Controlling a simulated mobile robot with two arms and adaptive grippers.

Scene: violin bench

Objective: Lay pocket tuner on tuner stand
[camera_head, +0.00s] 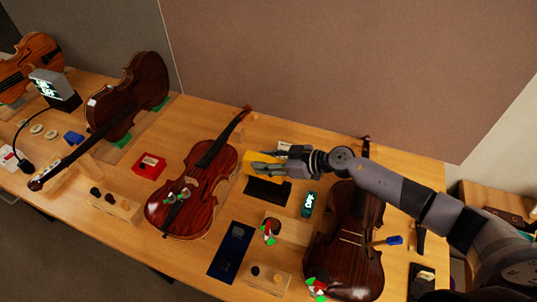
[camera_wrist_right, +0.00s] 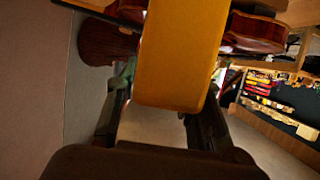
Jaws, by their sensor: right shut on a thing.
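My right gripper (camera_head: 280,160) reaches in from the right and is shut on a yellow block, apparently the pocket tuner (camera_head: 262,166). In the right wrist view the yellow block (camera_wrist_right: 180,52) fills the upper middle, between the fingers. Its display face cannot be made out. A black wedge, apparently the tuner stand (camera_head: 268,192), sits on the bench just below the held block in the picture; whether they touch cannot be told. My left gripper is not in view.
A violin (camera_head: 190,205) lies left of the stand and a darker one (camera_head: 345,240) to the right, under my right arm. A small teal device with a lit display (camera_head: 309,204) lies near the stand.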

